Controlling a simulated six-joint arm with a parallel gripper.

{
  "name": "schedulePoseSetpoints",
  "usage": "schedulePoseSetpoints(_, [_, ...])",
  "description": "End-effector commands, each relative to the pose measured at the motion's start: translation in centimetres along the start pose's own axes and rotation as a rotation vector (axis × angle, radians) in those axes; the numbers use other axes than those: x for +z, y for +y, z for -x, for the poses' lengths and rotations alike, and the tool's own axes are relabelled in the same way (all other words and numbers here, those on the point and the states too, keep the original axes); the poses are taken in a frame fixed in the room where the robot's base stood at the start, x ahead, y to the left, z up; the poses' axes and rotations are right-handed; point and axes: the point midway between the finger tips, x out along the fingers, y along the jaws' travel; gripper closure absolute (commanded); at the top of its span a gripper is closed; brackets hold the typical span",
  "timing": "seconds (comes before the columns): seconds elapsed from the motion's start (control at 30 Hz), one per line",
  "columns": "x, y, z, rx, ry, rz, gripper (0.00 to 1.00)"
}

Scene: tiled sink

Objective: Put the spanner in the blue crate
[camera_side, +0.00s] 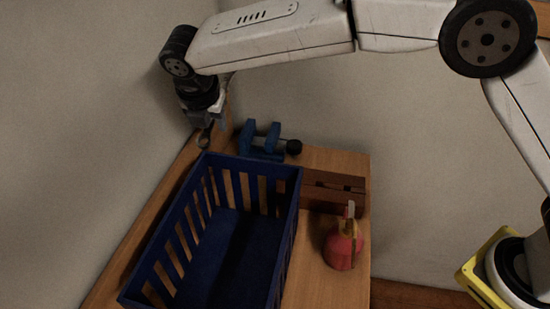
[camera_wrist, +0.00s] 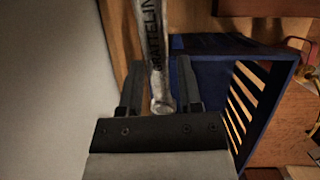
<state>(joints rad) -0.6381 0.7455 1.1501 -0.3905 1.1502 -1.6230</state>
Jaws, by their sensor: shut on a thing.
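The grey metal spanner (camera_side: 204,139) is held by my gripper (camera_side: 207,119), with its ring end showing below the jaws in the side view. In the wrist view the spanner (camera_wrist: 153,42) lies between the two fingers of my gripper (camera_wrist: 160,68), with raised lettering on its shaft. The blue crate (camera_side: 292,215) stands on the wooden table, open at the top, with slatted sides. My gripper is just beyond the crate's far left corner in the side view. In the wrist view the crate (camera_wrist: 272,62) is to the right of the spanner. The crate's visible floor is empty.
A blue vise-like tool (camera_side: 262,141) stands just behind the crate. A brown wooden block or box (camera_side: 333,193) and a red rounded object (camera_side: 342,250) stand to the crate's right. A wall runs close along the table's left side.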

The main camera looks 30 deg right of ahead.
Motion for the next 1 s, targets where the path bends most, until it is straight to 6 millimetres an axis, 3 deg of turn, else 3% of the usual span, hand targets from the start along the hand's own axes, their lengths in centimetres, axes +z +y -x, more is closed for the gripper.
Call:
schedulePoseSetpoints(0.03, [-2.1,0.3,0.9,0.003,0.0,0.007,1.0])
schedulePoseSetpoints(0.3, [-11.6,0.1,4.6,-0.001,-0.005,0.004,1.0])
schedulePoseSetpoints(0.5, [-16.7,-0.8,6.7,-0.001,-0.014,-0.001,1.0])
schedulePoseSetpoints(0.7, [-19.9,-1.6,8.0,0.001,-0.021,-0.004,1.0])
schedulePoseSetpoints(0.8, [-20.3,-1.7,5.9,-0.004,-0.021,-0.007,1.0])
schedulePoseSetpoints(1.0, [-21.2,-1.8,3.6,-0.002,-0.021,-0.007,1.0])
